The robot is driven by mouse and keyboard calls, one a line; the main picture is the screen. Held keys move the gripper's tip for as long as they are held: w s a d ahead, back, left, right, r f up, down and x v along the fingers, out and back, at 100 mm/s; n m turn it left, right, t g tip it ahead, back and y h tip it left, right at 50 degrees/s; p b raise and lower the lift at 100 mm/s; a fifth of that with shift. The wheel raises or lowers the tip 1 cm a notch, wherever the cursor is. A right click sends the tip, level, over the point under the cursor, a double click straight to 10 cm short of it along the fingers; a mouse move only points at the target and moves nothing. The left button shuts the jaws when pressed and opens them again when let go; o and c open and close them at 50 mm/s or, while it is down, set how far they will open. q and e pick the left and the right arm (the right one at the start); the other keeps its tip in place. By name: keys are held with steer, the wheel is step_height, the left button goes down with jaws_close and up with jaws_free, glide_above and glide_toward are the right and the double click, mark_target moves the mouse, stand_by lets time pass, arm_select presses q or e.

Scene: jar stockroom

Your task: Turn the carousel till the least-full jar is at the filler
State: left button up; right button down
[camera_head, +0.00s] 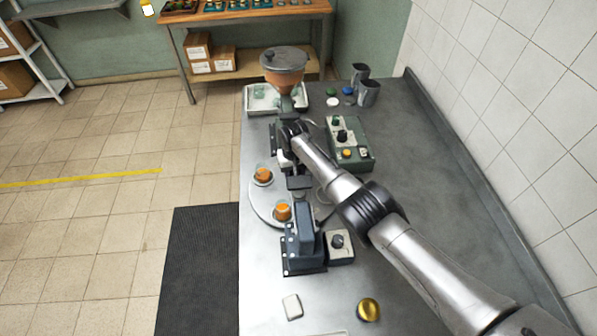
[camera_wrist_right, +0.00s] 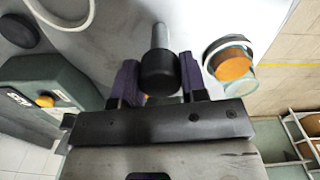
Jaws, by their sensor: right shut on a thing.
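The round grey carousel (camera_head: 262,208) lies on the steel bench, partly hidden by my right arm. Two glass jars with orange contents show on its left side, a farther jar (camera_head: 263,175) and a nearer jar (camera_head: 282,211). The filler, with its orange hopper (camera_head: 285,72), stands at the bench's far end. My right gripper (camera_head: 298,182) is over the carousel. In the right wrist view its purple fingers (camera_wrist_right: 158,80) are shut on a black knob (camera_wrist_right: 158,72) on a metal post. A jar (camera_wrist_right: 234,66) stands beside it. My left gripper is not in view.
A green control box (camera_head: 348,150) stands right of the carousel. A blue-grey device (camera_head: 303,240) and a small knob box (camera_head: 340,246) stand at its near side. A white block (camera_head: 292,306) and a brass piece (camera_head: 369,309) lie nearer.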

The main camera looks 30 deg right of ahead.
steer(key=shift+r+m, duration=0.15)
steer(key=shift+m, duration=3.25)
steer(key=shift+m+p, duration=0.3)
steer(key=shift+m, duration=2.8)
steer(key=c, duration=0.7)
jaws_free()
steer(key=shift+o, duration=0.2)
